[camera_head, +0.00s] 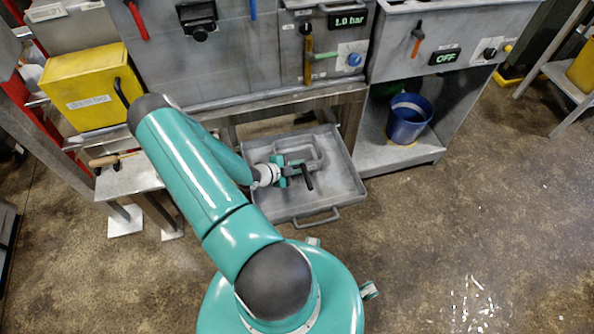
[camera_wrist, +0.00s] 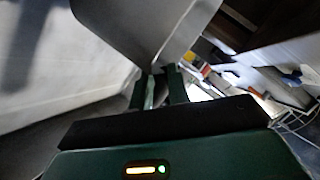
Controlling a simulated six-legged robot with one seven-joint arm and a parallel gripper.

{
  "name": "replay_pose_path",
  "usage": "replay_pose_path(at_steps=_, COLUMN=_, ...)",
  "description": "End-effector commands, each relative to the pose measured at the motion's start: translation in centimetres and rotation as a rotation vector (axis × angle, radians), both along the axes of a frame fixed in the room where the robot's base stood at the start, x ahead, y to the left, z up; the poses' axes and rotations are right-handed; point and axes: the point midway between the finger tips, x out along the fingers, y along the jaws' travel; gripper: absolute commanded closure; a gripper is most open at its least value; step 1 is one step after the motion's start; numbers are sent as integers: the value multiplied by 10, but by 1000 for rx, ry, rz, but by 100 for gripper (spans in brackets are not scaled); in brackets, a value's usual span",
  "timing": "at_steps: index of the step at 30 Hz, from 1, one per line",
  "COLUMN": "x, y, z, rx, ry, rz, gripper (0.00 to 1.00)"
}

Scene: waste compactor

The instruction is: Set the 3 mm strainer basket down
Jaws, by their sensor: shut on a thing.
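The strainer basket (camera_head: 312,150) is a small grey box-shaped piece over the big grey tray (camera_head: 340,190) in the head view. A dark handle (camera_head: 308,179) shows at its near side. My gripper (camera_head: 291,171) is at the basket's near left side and is shut on it. In the wrist view, my gripper's two fingers (camera_wrist: 160,90) meet a grey metal wall (camera_wrist: 150,30), which seems to be the basket's. I cannot tell whether the basket's underside touches the tray floor. The basket's mesh is too small to make out.
The tray has raised walls and a front handle. A blue bucket (camera_head: 409,118) stands on a low shelf to the right. A yellow box (camera_head: 88,88) and a wooden-handled tool (camera_head: 108,160) are at the left. The compactor panels (camera_head: 240,50) rise behind. Floor at right is mostly open.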

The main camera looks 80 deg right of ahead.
Motion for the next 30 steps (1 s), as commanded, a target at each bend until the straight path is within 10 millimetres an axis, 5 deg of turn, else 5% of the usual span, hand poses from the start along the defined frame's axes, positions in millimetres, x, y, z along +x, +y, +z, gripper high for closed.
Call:
replay_pose_path(at_steps=5, x=0, y=1, z=-25, rx=1, ry=1, rz=-1, gripper=100)
replay_pose_path(at_steps=14, x=0, y=1, z=-28, rx=1, ry=0, rz=-1, gripper=100)
replay_pose_path(at_steps=15, x=0, y=2, z=-29, rx=2, ry=-1, rz=0, gripper=81)
replay_pose_path(at_steps=18, x=1, y=2, z=-28, rx=2, ry=-1, rz=0, gripper=61)
replay_pose_path(at_steps=30, x=4, y=5, z=-25, rx=1, ry=-2, rz=1, gripper=61)
